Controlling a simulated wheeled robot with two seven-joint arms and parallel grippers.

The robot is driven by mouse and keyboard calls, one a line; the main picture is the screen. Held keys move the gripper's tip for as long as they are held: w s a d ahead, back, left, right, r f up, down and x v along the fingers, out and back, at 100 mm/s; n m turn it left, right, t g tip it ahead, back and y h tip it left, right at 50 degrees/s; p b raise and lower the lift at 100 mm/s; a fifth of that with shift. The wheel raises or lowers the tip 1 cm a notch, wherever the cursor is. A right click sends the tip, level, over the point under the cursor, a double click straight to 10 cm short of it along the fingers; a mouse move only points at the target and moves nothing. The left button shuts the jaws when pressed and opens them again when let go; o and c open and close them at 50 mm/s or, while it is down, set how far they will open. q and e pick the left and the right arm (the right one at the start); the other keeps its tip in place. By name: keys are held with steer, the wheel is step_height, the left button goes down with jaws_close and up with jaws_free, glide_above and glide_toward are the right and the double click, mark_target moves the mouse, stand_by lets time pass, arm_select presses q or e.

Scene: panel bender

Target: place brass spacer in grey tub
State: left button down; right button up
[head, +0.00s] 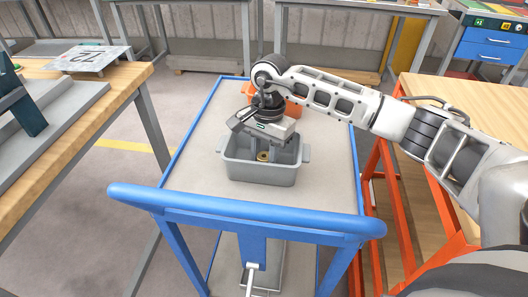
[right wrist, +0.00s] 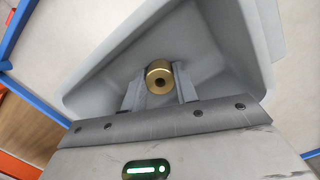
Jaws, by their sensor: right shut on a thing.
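The brass spacer (right wrist: 160,77) is a short gold cylinder with a hole through it. In the right wrist view it sits between the two fingers of my right gripper (right wrist: 160,88), which is shut on it. The grey tub (head: 262,173) stands on the blue cart, and its inner wall (right wrist: 110,80) fills much of the wrist view. In the head view my right gripper (head: 265,150) reaches down into the tub, and the spacer (head: 263,156) shows inside the rim. I cannot tell whether the spacer touches the tub floor. My left gripper is not in view.
An orange bin (head: 288,104) stands behind the grey tub on the cart. The cart's blue handle (head: 245,213) runs along the near side. Wooden benches flank the cart left (head: 95,82) and right (head: 455,95). The cart top (head: 195,165) is bare left of the tub.

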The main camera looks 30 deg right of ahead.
steer(key=shift+f+b, duration=0.25)
steer(key=shift+b, duration=0.05)
steer(key=o, duration=1)
steer(key=shift+r, duration=0.1)
step_height(320, 180, up, 12)
steer(key=d, duration=0.1)
steer(key=shift+w+r, duration=0.15)
steer(key=shift+w, duration=0.25)
steer(key=shift+d, duration=0.1)
